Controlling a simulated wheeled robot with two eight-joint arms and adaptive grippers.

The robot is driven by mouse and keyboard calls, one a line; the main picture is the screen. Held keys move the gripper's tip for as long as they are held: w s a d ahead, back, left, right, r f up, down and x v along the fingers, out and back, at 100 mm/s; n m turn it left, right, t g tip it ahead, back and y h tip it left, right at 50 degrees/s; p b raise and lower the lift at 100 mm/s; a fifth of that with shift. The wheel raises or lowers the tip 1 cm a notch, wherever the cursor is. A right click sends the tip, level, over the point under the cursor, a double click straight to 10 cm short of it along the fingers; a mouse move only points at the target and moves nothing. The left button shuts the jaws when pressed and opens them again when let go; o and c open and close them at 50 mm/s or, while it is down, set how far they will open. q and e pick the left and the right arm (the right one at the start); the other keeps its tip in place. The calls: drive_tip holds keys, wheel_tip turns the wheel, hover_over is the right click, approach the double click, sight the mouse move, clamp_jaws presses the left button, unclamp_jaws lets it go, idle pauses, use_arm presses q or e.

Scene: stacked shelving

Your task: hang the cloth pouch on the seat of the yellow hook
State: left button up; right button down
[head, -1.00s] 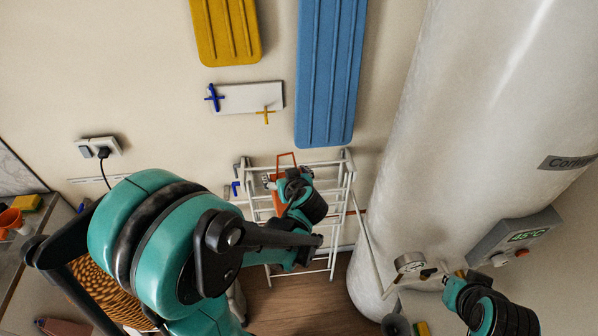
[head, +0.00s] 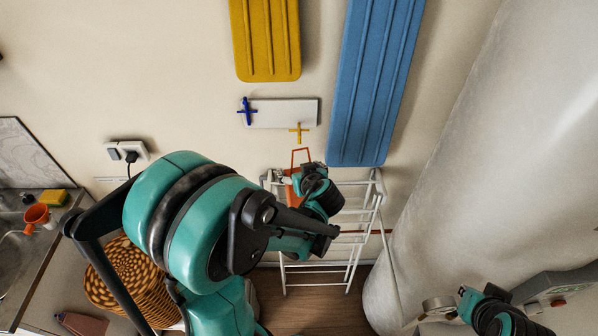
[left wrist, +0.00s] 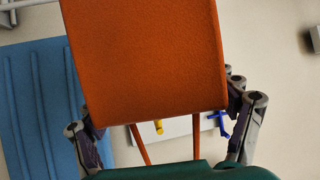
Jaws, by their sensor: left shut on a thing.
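The orange cloth pouch (head: 291,192) is held in my left gripper (head: 298,181), in front of a white rack. In the left wrist view the pouch (left wrist: 145,60) fills the middle, between the two fingers of the gripper (left wrist: 163,115). Its thin strap loop (head: 301,152) stands up just below the yellow hook (head: 298,131) in the head view; depth between them is unclear. The yellow hook (left wrist: 158,126) shows beyond the strap in the left wrist view, partly hidden. My right gripper (head: 468,300) is at lower right, its fingers unclear.
A blue hook (head: 246,111) shares the white wall plate (head: 283,113). A yellow panel (head: 266,40) and a blue panel (head: 375,80) hang nearby. The white rack (head: 352,190) stands below. A large white tank (head: 450,170) fills the right.

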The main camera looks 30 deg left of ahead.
use_arm(q)
drive_tip(key=shift+w+a+b, duration=0.1)
drive_tip(key=shift+w+a, duration=0.35)
drive_tip(key=shift+w, duration=0.3)
drive_tip(key=shift+w+a+b, duration=0.15)
drive_tip(key=shift+w+a, duration=0.3)
drive_tip(key=shift+w, duration=0.25)
drive_tip(key=shift+w+a+b, duration=0.1)
drive_tip(key=shift+w+a, duration=0.35)
drive_tip(key=shift+w, duration=0.3)
drive_tip(key=shift+b, duration=0.3)
drive_tip(key=shift+w+a, duration=0.1)
drive_tip(key=shift+w, duration=0.1)
drive_tip(key=shift+w+a+b, duration=0.2)
drive_tip(key=shift+w+a, duration=0.2)
drive_tip(key=shift+w, duration=0.25)
drive_tip(key=shift+w+a+b, duration=0.15)
drive_tip(key=shift+w+a, duration=0.25)
drive_tip(key=shift+w, duration=0.2)
drive_tip(key=shift+w+a, duration=0.1)
drive_tip(key=shift+w, duration=0.05)
drive_tip(key=shift+w+a, duration=0.4)
drive_tip(key=shift+w, duration=0.25)
drive_tip(key=shift+w, duration=0.1)
drive_tip(key=shift+f+b, duration=0.1)
drive_tip(key=shift+b, duration=0.35)
idle(0.6)
